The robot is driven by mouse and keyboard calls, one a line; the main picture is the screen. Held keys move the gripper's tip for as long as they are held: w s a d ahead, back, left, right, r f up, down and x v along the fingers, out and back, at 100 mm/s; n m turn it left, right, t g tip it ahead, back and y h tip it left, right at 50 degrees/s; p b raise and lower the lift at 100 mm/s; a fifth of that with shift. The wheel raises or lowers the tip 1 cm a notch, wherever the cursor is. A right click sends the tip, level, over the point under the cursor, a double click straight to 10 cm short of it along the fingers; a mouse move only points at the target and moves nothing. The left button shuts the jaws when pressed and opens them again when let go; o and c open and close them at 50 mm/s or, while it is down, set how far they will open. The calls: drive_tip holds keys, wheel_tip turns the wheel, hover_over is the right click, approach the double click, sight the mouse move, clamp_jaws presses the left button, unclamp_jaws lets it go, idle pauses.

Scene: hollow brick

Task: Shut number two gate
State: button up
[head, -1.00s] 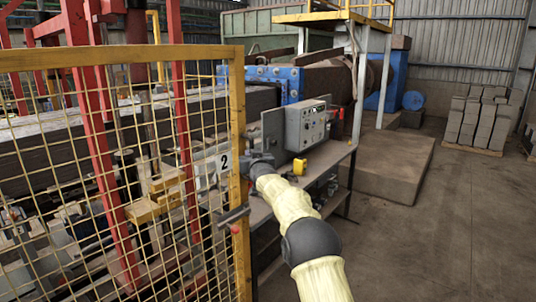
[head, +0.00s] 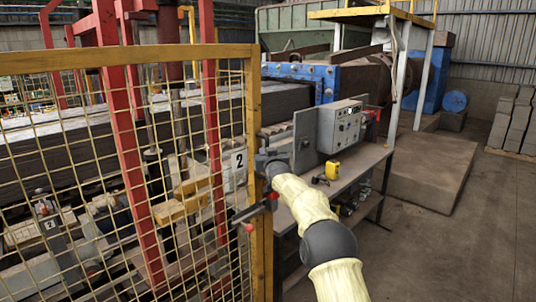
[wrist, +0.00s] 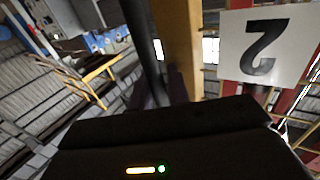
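The number two gate (head: 130,58) is a yellow-framed mesh panel filling the left of the head view. Its white number plate (head: 239,161) is near its right edge, and the plate shows upside down in the wrist view (wrist: 263,46). A dark latch bar (head: 254,210) with red ends is lower on that edge. My gripper (head: 264,163) is at the gate's right edge, beside the plate and above the latch. In the wrist view a dark upright bar (wrist: 143,45) stands beside the yellow post (wrist: 181,45).
A bench (head: 355,165) with a grey control box (head: 340,127) and a small yellow item (head: 332,170) stands right of the gate. Red-framed machinery (head: 120,120) is behind the mesh. A large block (head: 425,170) lies farther right. The floor (head: 450,250) at right is open.

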drive_tip(key=o, duration=0.3)
drive_tip(key=shift+s+a+r, duration=0.1)
drive_tip(key=shift+a+r, duration=0.15)
drive_tip(key=shift+a, duration=0.2)
drive_tip(key=d+b+v, duration=0.1)
drive_tip(key=b+v, duration=0.6)
drive_tip(key=v, duration=1)
drive_tip(key=shift+f, duration=0.25)
